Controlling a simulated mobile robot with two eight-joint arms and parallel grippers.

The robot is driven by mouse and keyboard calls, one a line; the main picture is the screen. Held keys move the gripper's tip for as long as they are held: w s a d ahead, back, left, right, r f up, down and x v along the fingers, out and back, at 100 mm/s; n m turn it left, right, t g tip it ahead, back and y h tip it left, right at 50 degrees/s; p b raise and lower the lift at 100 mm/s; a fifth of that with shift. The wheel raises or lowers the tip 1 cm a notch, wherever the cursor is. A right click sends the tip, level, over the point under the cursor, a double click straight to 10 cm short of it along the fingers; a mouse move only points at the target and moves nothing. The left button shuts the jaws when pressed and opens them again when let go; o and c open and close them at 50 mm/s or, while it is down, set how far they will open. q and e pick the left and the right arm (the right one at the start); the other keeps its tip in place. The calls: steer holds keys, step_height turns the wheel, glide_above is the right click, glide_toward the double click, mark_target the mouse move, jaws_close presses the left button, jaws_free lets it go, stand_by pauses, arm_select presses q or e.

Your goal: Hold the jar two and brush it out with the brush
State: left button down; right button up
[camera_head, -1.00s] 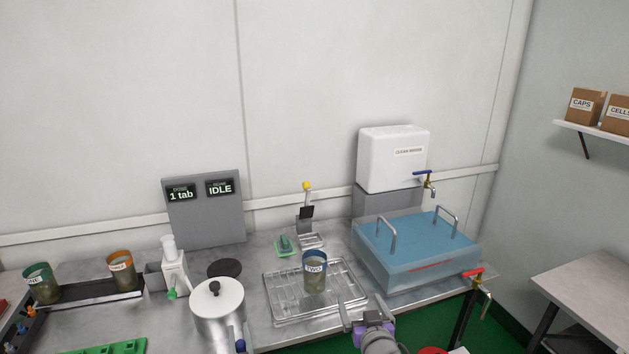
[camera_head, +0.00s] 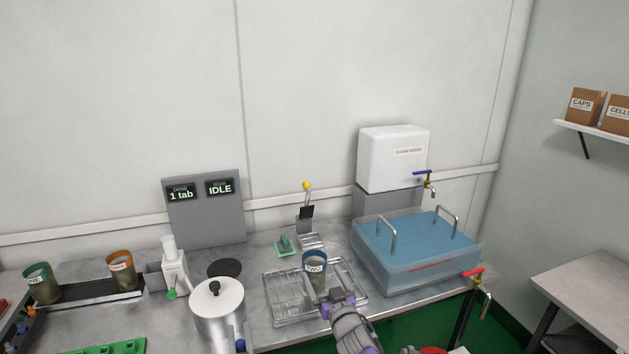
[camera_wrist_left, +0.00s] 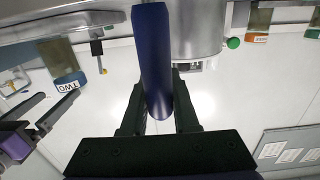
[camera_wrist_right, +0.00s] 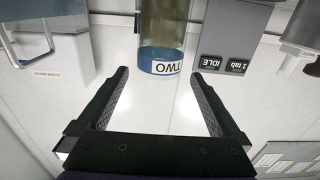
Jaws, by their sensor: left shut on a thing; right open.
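Jar two (camera_head: 317,275), a clear tinted jar with a blue rim labelled TWO, stands upright on the metal tray (camera_head: 285,312). It appears inverted in the right wrist view (camera_wrist_right: 160,30). My right gripper (camera_head: 336,299) is open just in front of the jar; in its wrist view the jar is beyond the fingertips. My left gripper (camera_wrist_left: 158,105) is shut on a dark blue handle (camera_wrist_left: 152,50), beside the silver pot; I cannot tell whether they join. The handle's end shows in the head view (camera_head: 240,346). I cannot clearly identify the brush.
The lidded pot (camera_head: 218,312) is left of the tray. A blue-topped clear tank (camera_head: 415,245) stands to its right, below a white water container (camera_head: 393,158). A yellow-topped stand (camera_head: 306,212) and a green holder (camera_head: 285,246) are behind. Jars orange (camera_head: 122,270) and green-rimmed (camera_head: 42,285) stand left.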

mark_target(311, 253)
steer(key=shift+x, duration=3.8)
steer(key=c, duration=1.1)
